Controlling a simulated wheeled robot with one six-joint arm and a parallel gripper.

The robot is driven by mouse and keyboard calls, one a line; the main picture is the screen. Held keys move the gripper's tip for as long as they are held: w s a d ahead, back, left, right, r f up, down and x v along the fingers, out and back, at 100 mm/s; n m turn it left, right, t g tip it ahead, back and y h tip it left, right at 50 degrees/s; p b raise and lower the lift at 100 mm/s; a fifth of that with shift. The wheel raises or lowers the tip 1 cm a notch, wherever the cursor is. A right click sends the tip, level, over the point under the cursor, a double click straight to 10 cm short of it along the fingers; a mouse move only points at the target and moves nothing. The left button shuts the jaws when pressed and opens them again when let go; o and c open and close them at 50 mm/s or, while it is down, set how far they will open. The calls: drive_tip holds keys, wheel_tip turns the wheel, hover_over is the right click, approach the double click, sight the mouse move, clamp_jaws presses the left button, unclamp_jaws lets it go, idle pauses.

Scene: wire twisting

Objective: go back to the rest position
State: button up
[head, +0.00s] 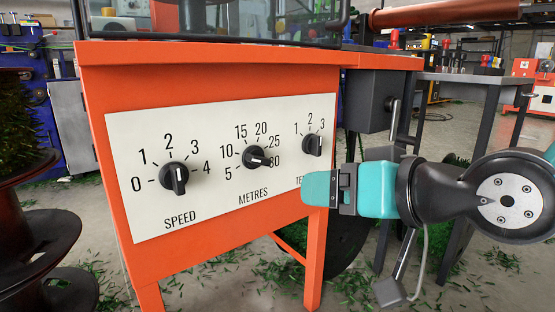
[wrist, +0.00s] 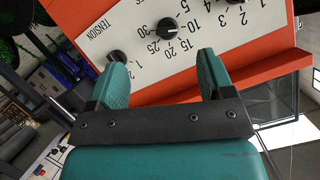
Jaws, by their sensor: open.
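My gripper (head: 318,188) is in front of the right end of the white dial panel (head: 215,205) in the head view, hiding part of the TENSION label. In the wrist view my gripper (wrist: 163,68) has its two teal fingers apart, with nothing between them but the panel behind. The panel carries three black knobs: SPEED (head: 174,178), METRES (head: 256,157) and TENSION (head: 313,145). The METRES knob points towards 30. The METRES knob (wrist: 166,28) and TENSION knob (wrist: 116,57) also show in the wrist view, beyond the fingers.
The panel is on an orange machine cabinet (head: 200,70). A grey box (head: 370,98) with a lever is at its right side. A dark table (head: 470,79) stands behind my arm. A large spool (head: 30,240) is at far left. Green clippings litter the floor.

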drive_tip(key=s+d+r+n+g+h+p, duration=0.45)
drive_tip(key=s+r+g+p, duration=0.7)
drive_tip(key=p, duration=0.75)
wheel_tip(320, 180, up, 37)
drive_tip(key=s+p, duration=0.1)
drive_tip(key=p, duration=3.5)
drive_tip(key=shift+s+d+f+m, duration=0.15)
drive_tip(key=shift+d+m, duration=0.2)
drive_tip(key=shift+t, duration=0.25)
drive_tip(key=shift+c, duration=0.4)
